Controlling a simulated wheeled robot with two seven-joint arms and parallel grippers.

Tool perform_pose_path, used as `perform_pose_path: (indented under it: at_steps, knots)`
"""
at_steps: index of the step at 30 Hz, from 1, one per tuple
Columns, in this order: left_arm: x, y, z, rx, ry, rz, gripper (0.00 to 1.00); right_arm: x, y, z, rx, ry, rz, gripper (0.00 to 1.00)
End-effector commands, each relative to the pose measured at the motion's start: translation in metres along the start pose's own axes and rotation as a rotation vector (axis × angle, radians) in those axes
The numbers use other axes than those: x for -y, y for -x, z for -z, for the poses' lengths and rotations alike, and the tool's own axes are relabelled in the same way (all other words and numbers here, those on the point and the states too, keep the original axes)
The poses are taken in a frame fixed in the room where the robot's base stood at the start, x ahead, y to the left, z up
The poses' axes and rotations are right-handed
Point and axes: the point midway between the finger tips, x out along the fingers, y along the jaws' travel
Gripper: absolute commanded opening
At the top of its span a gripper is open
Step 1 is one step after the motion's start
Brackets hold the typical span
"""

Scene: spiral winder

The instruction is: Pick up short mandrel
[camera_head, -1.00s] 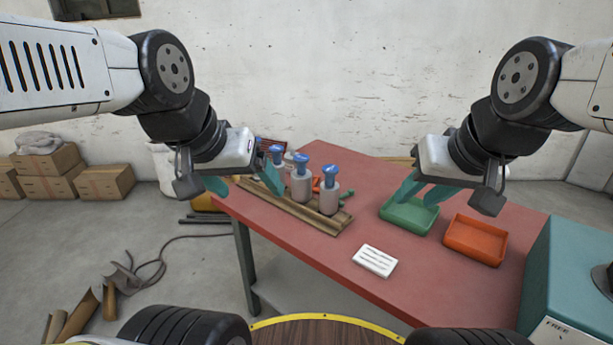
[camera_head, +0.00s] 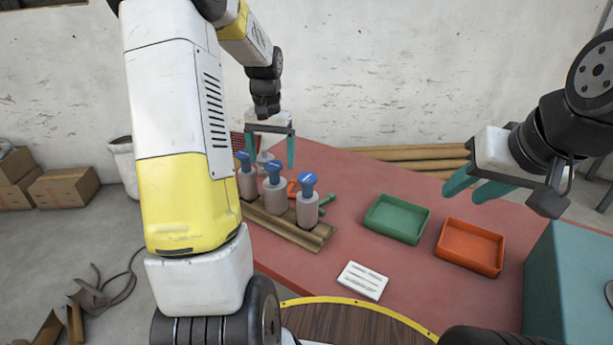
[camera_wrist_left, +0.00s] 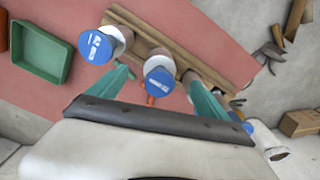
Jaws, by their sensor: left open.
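Three grey cylindrical mandrels with blue tops stand upright on a wooden rack (camera_head: 290,233): the left mandrel (camera_head: 247,184), the middle mandrel (camera_head: 276,198) and the right mandrel (camera_head: 307,211). I cannot tell which is the short one. My left gripper (camera_head: 271,158) is open and empty, pointing down above and behind the row. In the left wrist view, the blue top of one mandrel (camera_wrist_left: 159,80) appears between the teal fingers, and another (camera_wrist_left: 97,46) lies outside them to the left. My right gripper (camera_head: 462,195) is open and empty, above the right side of the table.
A green tray (camera_head: 398,218) and an orange tray (camera_head: 470,248) sit on the red table (camera_head: 350,210). A white card (camera_head: 362,281) lies nearer me. Small orange and green items lie behind the rack. A teal box (camera_head: 570,290) stands at the right.

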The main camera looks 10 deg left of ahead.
Motion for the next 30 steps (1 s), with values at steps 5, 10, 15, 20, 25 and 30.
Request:
perform_pose_path:
  at_steps: [5,10,15,20,25,30]
  knots:
    - [0.005,-0.018,0.005,0.020,0.002,0.000,0.89,0.000,0.000,0.000,0.000,0.000,0.000,0.36]
    - [0.005,-0.037,0.005,0.020,0.002,0.000,0.89,0.000,0.000,0.000,0.000,0.000,0.000,0.36]
    - [0.007,-0.060,0.009,0.021,0.001,0.000,0.89,0.000,0.000,0.000,0.000,0.000,0.000,0.36]
    - [0.007,-0.081,0.011,0.018,0.001,0.000,0.89,0.000,0.000,0.000,0.000,0.000,0.000,0.36]
    - [0.007,-0.088,0.011,0.016,0.001,0.000,0.89,0.000,0.000,0.000,0.000,0.000,0.000,0.36]
    - [0.008,-0.088,0.011,0.015,0.002,0.001,0.87,0.000,0.000,0.000,0.000,0.000,0.000,0.36]
